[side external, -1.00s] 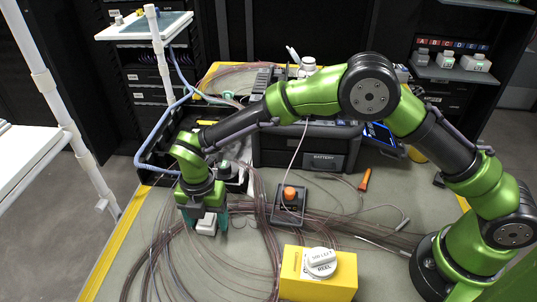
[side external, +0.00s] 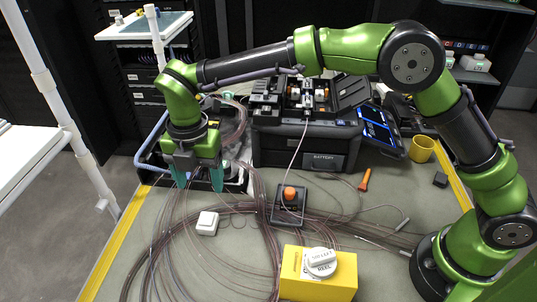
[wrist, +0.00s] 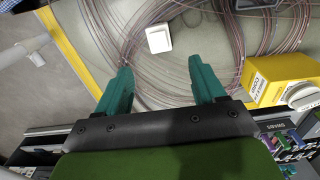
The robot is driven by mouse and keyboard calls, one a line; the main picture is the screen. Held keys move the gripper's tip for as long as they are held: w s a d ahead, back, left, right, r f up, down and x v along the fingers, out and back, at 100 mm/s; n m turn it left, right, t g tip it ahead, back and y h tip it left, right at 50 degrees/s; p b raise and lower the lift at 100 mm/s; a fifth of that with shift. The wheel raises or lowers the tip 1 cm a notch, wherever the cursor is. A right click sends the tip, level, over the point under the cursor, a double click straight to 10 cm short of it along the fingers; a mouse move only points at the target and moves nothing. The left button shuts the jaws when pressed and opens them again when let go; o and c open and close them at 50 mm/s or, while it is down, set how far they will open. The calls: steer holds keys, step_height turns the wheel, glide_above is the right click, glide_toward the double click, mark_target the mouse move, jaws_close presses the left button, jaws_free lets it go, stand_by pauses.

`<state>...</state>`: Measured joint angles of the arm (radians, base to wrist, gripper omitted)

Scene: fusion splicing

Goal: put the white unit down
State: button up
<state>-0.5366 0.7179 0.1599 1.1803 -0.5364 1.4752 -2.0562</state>
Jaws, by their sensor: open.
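The white unit (side external: 207,223) is a small white box lying on the table mat among loops of brown fibre. In the wrist view the white unit (wrist: 158,38) sits ahead of my fingertips, with clear space between. My gripper (side external: 197,178) has two teal fingers, spread apart and empty, raised above and behind the unit in the side view. In the wrist view my gripper (wrist: 158,85) also shows nothing between its fingers.
A yellow box (side external: 318,275) with a white reel stands at the front. A small black tray (side external: 289,205) with an orange knob is right of the unit. The black splicer (side external: 308,145) stands behind. An orange-handled tool (side external: 364,180) and a yellow mug (side external: 421,149) are further right.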

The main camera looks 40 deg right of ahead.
steer(key=s+d+r+m+t+y, duration=0.1)
steer(key=s+d+r+m+t, duration=0.3)
steer(key=d+r+m, duration=1)
steer(key=s+d+f+m+t, duration=0.2)
steer(key=s+d+m+t, duration=0.1)
steer(key=s+d+m, duration=1.1)
steer(key=s+m, duration=0.1)
steer(key=m, duration=0.1)
steer(key=shift+f+m+y, duration=0.3)
steer(key=shift+m+y, duration=0.1)
